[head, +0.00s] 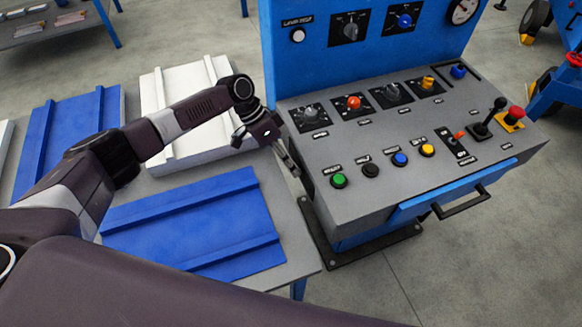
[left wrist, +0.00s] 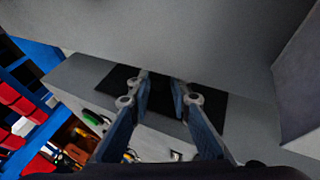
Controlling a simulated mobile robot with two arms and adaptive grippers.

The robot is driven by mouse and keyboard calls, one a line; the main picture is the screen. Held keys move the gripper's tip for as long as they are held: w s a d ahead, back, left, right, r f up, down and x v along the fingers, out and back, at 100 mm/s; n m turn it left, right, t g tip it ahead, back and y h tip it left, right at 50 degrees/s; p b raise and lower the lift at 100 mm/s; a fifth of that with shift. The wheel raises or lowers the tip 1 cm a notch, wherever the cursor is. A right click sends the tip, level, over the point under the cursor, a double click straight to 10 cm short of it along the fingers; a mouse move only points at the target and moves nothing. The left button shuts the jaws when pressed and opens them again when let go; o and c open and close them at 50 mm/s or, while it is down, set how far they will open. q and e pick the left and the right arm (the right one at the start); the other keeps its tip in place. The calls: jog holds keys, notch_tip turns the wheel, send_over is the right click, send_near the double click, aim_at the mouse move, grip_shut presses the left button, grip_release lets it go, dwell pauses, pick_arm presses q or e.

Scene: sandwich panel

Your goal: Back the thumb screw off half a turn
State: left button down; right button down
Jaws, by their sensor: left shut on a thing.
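My left gripper (head: 297,174) is at the left side of the grey control console (head: 375,172). In the left wrist view its two fingers (left wrist: 165,84) reach toward a black plate (left wrist: 212,104) on a grey face. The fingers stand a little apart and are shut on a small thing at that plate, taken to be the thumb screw. The screw itself is hidden or too dark to make out, so its turn angle cannot be told. My right gripper is not in view.
The console top carries several knobs, a green button (head: 338,181), a joystick (head: 490,117) and a red mushroom button (head: 515,112). A drawer handle (head: 461,202) juts from its front. Left of it, a table holds blue panels (head: 195,222) and a white panel (head: 160,103).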

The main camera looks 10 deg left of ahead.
pick_arm(q)
jog(key=c, duration=1.8)
grip_release()
jog(key=shift+o, duration=0.2)
jog(key=shift+a+r, duration=0.1)
jog(key=v, duration=1.2)
jog(key=shift+f, duration=0.2)
